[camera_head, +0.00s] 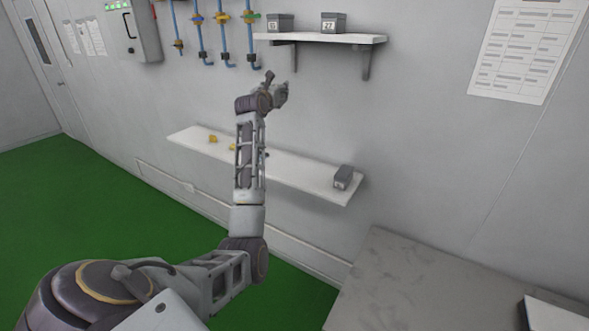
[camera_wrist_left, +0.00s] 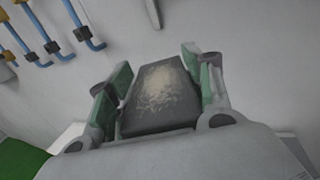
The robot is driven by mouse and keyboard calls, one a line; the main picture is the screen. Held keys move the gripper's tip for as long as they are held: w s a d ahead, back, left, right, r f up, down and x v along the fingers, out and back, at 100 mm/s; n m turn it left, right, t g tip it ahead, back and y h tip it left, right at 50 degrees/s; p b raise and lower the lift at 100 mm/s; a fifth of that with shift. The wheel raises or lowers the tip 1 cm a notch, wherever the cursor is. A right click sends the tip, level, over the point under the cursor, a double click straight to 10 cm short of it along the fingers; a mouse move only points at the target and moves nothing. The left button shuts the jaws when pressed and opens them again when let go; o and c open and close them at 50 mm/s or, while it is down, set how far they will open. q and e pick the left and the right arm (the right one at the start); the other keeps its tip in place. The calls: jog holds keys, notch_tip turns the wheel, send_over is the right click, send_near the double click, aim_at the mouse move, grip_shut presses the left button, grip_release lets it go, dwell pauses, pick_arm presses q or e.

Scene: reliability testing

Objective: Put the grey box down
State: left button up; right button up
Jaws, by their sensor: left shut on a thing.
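My left gripper (camera_head: 280,94) is at the end of my raised arm, in front of the wall between the two shelves in the head view. In the left wrist view, its green-padded fingers (camera_wrist_left: 156,84) are shut on a dark grey box (camera_wrist_left: 162,100) with a pale, scuffed-looking face. In the head view the held box is mostly hidden by the gripper and wrist. The white lower shelf (camera_head: 292,172) is below the gripper, and the white upper shelf (camera_head: 360,39) is above it. My right gripper is in neither view.
One grey box (camera_head: 343,177) sits at the lower shelf's right end, with small yellow items (camera_head: 213,139) toward its left. Two grey boxes (camera_head: 280,23) (camera_head: 333,22) stand on the upper shelf. Blue pipes (camera_head: 222,38) run on the wall. A grey table (camera_head: 430,285) is at bottom right.

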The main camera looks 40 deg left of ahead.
pick_arm(q)
jog(key=s+d+f+m+t+h, duration=0.1)
jog(key=s+d+f+m+h, duration=0.2)
jog(key=d+f, duration=0.8)
jog(key=s+d+f+m+t+h, duration=0.15)
jog(key=d+f+h, duration=0.35)
jog(key=d+f, duration=0.6)
jog(key=s+d+f+m+h, duration=0.1)
jog(key=s+d+f, duration=0.2)
jog(key=f, duration=0.3)
jog(key=s+d+f+m+g+h, duration=0.1)
jog(key=s+d+f, duration=0.2)
jog(key=s+f, duration=0.2)
notch_tip(320, 180, down, 3)
jog(key=shift+d+r+h, duration=0.2)
jog(key=shift+d+h, duration=0.2)
jog(key=shift+m, duration=0.35)
jog(key=s+d+f, duration=0.4)
jog(key=s+d, duration=0.1)
jog(key=s+d+f, duration=0.2)
jog(key=s, duration=0.1)
jog(key=shift+s+d+f, duration=0.15)
jog(key=shift+s, duration=0.1)
jog(key=shift+c, duration=0.2)
jog(key=shift+s+d+f+n+y, duration=0.15)
jog(key=shift+s+d+n+y, duration=0.15)
jog(key=shift+d, duration=0.35)
jog(key=shift+s+d+f+n+y, duration=0.2)
jog(key=shift+s+d+y, duration=0.15)
jog(key=shift+d, duration=0.25)
